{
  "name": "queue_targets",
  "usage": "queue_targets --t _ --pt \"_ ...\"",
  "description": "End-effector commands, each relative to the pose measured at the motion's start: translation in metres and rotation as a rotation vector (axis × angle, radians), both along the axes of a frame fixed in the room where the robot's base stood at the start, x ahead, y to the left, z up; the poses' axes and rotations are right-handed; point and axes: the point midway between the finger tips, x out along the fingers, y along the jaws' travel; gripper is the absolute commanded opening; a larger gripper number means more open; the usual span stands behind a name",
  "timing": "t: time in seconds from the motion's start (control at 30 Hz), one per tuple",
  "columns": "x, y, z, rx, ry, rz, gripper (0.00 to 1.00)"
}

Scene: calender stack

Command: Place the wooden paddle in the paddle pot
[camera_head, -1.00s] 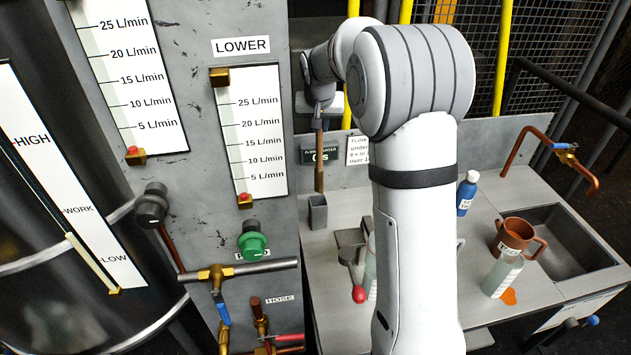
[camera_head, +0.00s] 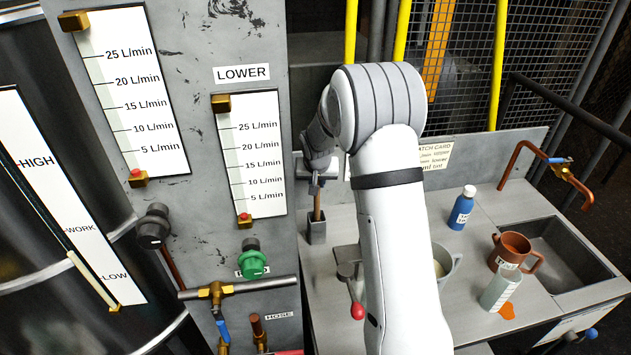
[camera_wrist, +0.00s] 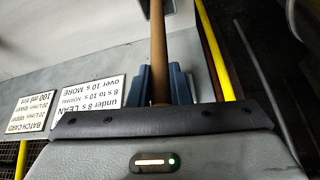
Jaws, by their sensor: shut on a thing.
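The wooden paddle (camera_head: 317,204) is a thin brown stick, held roughly upright by my gripper (camera_head: 317,172). The grey paddle pot (camera_head: 316,232) is a small square holder on the bench, directly below. The paddle's lower end drops out of sight at the pot's mouth and appears to be inside it. In the wrist view, the blue-grey fingers of my gripper (camera_wrist: 160,85) are shut on the paddle (camera_wrist: 158,45), one on each side.
The panel with flow gauges (camera_head: 253,150) stands close on the left. A red-knobbed lever (camera_head: 357,308) is in front of the pot.

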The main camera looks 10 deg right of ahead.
Motion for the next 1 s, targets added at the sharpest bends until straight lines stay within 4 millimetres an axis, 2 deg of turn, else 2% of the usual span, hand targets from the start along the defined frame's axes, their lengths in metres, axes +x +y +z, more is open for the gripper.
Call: queue_targets --t 0.17,0.2,0.47,0.8,1.0 --pt "0.0 0.0 -0.003 0.0 0.0 0.001 0.0" --pt "0.0 0.0 -0.002 0.0 0.0 0.001 0.19" --pt "0.0 0.001 -0.002 0.0 0.0 0.001 0.39" --pt "-0.001 0.001 0.004 0.0 -0.001 0.002 0.39" --pt "-0.014 0.004 0.033 -0.001 -0.003 0.003 0.39"
